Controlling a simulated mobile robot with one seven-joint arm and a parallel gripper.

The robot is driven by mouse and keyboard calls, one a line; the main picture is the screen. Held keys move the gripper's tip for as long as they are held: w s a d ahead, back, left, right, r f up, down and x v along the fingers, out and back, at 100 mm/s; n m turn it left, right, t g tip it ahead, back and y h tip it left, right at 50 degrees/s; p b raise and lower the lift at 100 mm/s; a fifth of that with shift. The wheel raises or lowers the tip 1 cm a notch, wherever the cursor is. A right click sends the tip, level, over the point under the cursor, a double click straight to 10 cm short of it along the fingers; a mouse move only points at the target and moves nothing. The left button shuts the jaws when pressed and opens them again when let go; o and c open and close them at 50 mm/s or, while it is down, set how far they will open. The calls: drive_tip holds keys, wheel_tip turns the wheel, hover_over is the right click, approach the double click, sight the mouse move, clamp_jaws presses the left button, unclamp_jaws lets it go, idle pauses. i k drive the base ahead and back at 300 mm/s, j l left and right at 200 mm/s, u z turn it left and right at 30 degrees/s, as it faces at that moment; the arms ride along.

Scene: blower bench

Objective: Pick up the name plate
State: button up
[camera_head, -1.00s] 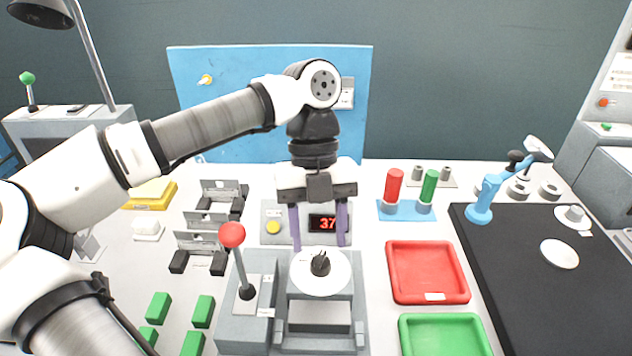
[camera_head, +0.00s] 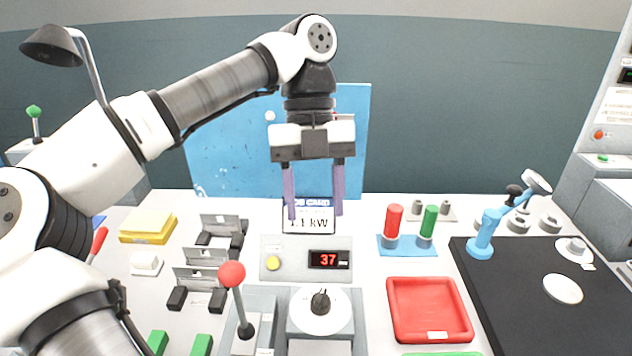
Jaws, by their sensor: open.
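Several thin grey plates stand upright in black-footed holders left of centre: a rear one (camera_head: 221,222), a middle one (camera_head: 205,253) and a front one (camera_head: 200,277). These look like name plates; their markings are too small to read. My gripper (camera_head: 315,213) points down with two purple fingers apart and nothing between them. It is to the right of the plates and apart from them. Behind the fingers, a white card (camera_head: 309,221) with a blue heading reads about "1.1 kW"; the left finger hides part of it.
A grey box with a yellow button and red display (camera_head: 328,259) stands below the gripper in the picture. A red-knobbed lever (camera_head: 232,274) rises near the plates. A round dial fixture (camera_head: 320,311), red tray (camera_head: 430,310), yellow block (camera_head: 148,226) and red and green cylinders (camera_head: 393,221) stand around.

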sight(231, 224)
drive_tip(key=k, duration=1)
